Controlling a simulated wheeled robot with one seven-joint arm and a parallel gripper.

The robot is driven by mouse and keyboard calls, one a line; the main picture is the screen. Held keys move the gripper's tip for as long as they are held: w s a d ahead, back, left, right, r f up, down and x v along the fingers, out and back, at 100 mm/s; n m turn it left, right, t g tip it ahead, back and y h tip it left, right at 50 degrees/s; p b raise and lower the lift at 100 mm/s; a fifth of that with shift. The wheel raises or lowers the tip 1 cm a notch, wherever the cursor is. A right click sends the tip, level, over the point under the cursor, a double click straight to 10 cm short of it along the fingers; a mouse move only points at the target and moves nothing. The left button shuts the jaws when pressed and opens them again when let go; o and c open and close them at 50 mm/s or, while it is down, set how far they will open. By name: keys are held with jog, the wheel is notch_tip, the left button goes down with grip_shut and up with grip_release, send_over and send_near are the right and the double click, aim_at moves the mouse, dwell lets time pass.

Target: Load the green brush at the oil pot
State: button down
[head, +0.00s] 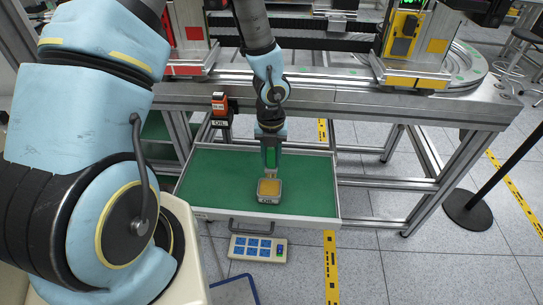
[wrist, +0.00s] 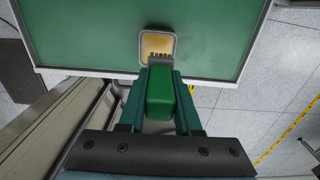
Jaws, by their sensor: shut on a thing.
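My gripper (head: 270,148) is shut on the green brush (wrist: 160,92), one finger on each side of its handle. In the head view the green handle (head: 271,157) points down between the fingers. The oil pot (head: 269,199) is a small grey square pot with a yellow inside, standing on the green drawer. In the wrist view the oil pot (wrist: 143,38) is just beyond the brush. The brush's grey ferrule and bristles overlap the pot's near rim and yellow inside. I cannot tell whether the bristles touch the oil.
The green-floored drawer (head: 220,180) is pulled out under the machine bench (head: 350,100) and is otherwise bare around the pot. A panel with blue buttons (head: 257,248) is below the drawer's front. A black post base (head: 468,210) stands on the floor at right.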

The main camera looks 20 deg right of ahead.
aim_at(269, 174)
jog(key=shift+w+a+f, duration=0.15)
jog(key=shift+a+f, duration=0.1)
notch_tip(269, 174, down, 6)
jog(key=b, duration=0.6)
jog(key=shift+r, duration=0.2)
jog(key=shift+f+b, duration=0.3)
jog(key=shift+f, duration=0.25)
dwell(1.9)
notch_tip(269, 174, up, 7)
jog(key=p, duration=0.7)
dwell(0.8)
